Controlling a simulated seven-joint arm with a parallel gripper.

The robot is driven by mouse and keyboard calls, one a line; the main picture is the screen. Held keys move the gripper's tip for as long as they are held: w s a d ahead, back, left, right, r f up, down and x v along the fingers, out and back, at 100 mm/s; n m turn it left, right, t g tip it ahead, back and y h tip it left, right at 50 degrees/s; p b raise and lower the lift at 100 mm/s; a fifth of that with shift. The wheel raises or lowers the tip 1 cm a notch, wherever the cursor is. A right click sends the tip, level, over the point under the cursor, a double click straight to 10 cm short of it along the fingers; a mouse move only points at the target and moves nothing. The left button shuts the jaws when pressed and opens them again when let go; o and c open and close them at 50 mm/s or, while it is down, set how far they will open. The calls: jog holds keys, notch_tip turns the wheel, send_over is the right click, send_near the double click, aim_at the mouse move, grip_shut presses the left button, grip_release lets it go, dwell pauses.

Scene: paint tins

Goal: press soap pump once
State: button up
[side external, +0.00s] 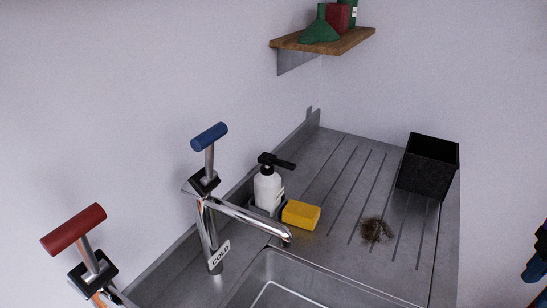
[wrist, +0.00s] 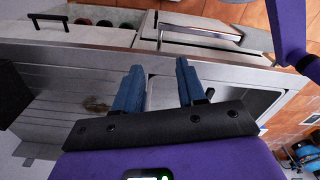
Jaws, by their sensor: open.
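The soap pump (side external: 268,188) is a white bottle with a black pump head and a spout pointing right. It stands upright at the back of the steel drainer in the side view, left of a yellow sponge (side external: 301,215). I cannot make it out in the wrist view. My gripper (wrist: 156,78) has two blue fingers set apart with nothing between them. In the side view only a bit of blue and dark parts, probably my gripper, shows at the right edge, far from the pump.
A chrome tap (side external: 245,213) with a blue handle and COLD label stands left of the pump, its spout passing in front. A red-handled tap (side external: 73,230) is further left. A wooden shelf (side external: 345,43) hangs above.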

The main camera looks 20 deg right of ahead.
grip_shut()
dwell(1.5)
